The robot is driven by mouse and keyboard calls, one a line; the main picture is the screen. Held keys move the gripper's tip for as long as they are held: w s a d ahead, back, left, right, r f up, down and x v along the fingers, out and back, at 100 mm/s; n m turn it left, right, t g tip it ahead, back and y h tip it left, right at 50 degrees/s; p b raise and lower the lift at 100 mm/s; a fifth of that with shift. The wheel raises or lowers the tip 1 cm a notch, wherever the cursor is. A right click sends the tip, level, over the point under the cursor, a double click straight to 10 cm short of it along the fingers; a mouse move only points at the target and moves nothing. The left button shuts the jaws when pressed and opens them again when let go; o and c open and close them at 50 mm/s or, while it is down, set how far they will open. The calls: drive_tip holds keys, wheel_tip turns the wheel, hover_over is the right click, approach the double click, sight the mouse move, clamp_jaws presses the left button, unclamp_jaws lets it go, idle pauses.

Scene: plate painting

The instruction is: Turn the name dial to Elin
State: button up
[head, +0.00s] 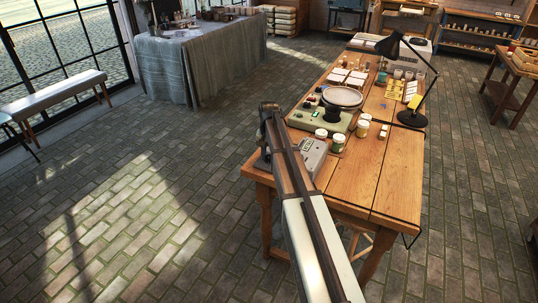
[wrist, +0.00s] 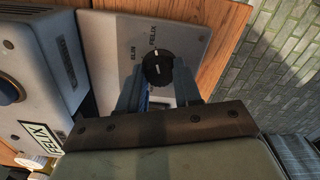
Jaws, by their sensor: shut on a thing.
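The name dial (wrist: 158,69) is a round black knob with a white mark on a grey sloped panel (wrist: 105,40), seen in the wrist view. The names ELIN (wrist: 134,56) and FELIX (wrist: 154,40) are printed around it. My gripper (wrist: 158,80) is shut on the dial, one blue-grey finger on each side. A sign (wrist: 40,138) at lower left reads FELIX. In the head view the grey box (head: 314,154) stands at the near left table corner; my arm hides the dial and fingers.
On the wooden table (head: 395,180), a green machine with a round plate (head: 342,97) stands beyond the box. Several paint jars (head: 338,142) stand right of it. A black lamp (head: 411,118) stands at the right edge. The table's near right part is bare.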

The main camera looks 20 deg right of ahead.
sight(269, 156)
drive_tip(key=n, duration=0.4)
drive_tip(key=shift+n, duration=2.9)
drive_tip(key=o, duration=1)
drive_tip(key=shift+o, duration=0.2)
drive_tip(key=shift+r, duration=0.1)
wheel_tip(269, 156, up, 14)
drive_tip(key=shift+f, duration=0.2)
